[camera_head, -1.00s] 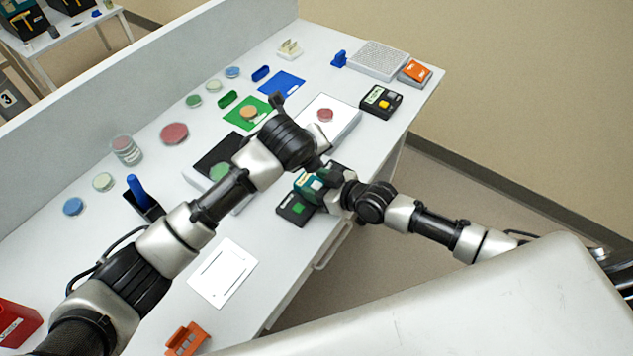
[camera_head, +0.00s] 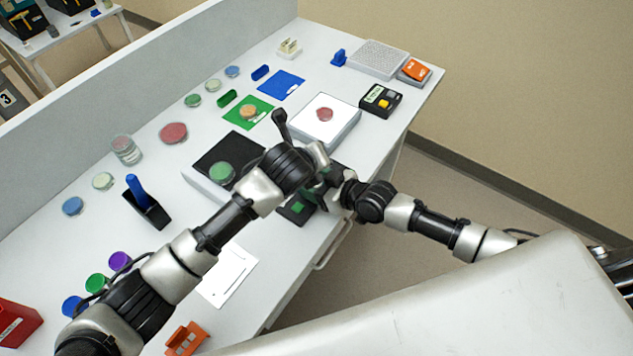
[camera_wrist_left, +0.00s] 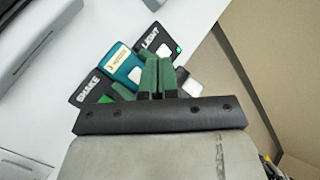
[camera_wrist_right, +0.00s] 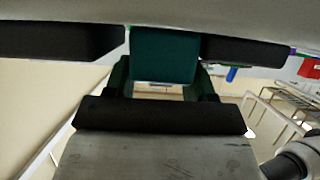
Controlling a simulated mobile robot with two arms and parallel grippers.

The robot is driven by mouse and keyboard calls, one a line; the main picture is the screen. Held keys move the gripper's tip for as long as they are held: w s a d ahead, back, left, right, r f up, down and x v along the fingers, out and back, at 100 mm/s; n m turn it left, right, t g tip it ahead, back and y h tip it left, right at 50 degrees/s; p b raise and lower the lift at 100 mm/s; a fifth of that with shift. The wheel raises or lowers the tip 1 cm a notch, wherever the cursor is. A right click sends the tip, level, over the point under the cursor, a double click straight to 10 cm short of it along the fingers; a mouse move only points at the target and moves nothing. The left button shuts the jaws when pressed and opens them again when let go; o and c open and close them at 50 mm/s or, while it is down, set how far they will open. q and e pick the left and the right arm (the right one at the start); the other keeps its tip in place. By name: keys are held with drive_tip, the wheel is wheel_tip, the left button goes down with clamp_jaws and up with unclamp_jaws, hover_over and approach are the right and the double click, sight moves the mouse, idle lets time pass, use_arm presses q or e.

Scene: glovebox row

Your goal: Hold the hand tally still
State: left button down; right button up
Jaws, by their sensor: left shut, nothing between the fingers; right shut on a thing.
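The hand tally is a teal block with a pale label, and it shows in the left wrist view (camera_wrist_left: 122,66) between two black boxes marked SHAKE (camera_wrist_left: 92,88) and LIGHT (camera_wrist_left: 160,48). My right gripper (camera_wrist_right: 165,88) is shut on the tally, whose teal body (camera_wrist_right: 165,55) fills the space between the fingers in the right wrist view. My left gripper (camera_wrist_left: 158,78) is shut and empty, its green fingertips close beside the tally. I cannot tell whether they touch it. In the head view my left wrist and gripper mostly hide the tally.
A black scale pad with a green dish (camera_head: 222,172) and a white plate with a red dish (camera_head: 325,114) stand near my left wrist. A black box with a yellow button (camera_head: 381,101) stands near the bench's right edge. A white card (camera_head: 228,277) lies below my left arm.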

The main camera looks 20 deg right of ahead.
use_arm(q)
drive_tip(key=shift+f, duration=2.25)
drive_tip(key=shift+f, duration=0.15)
drive_tip(key=shift+f, duration=0.25)
drive_tip(key=shift+s+a+f, duration=0.1)
drive_tip(key=shift+a+f, duration=0.1)
drive_tip(key=shift+f, duration=0.3)
drive_tip(key=shift+s+a+f, duration=0.1)
drive_tip(key=shift+a+f, duration=0.05)
drive_tip(key=shift+f, duration=0.35)
idle(0.9)
drive_tip(key=shift+r, duration=0.45)
drive_tip(key=r, duration=0.4)
drive_tip(key=shift+w+d+r, duration=0.1)
drive_tip(key=shift+w+r, duration=0.05)
drive_tip(key=shift+w, duration=0.05)
drive_tip(key=shift+d+r, duration=0.1)
drive_tip(key=shift+r, duration=0.55)
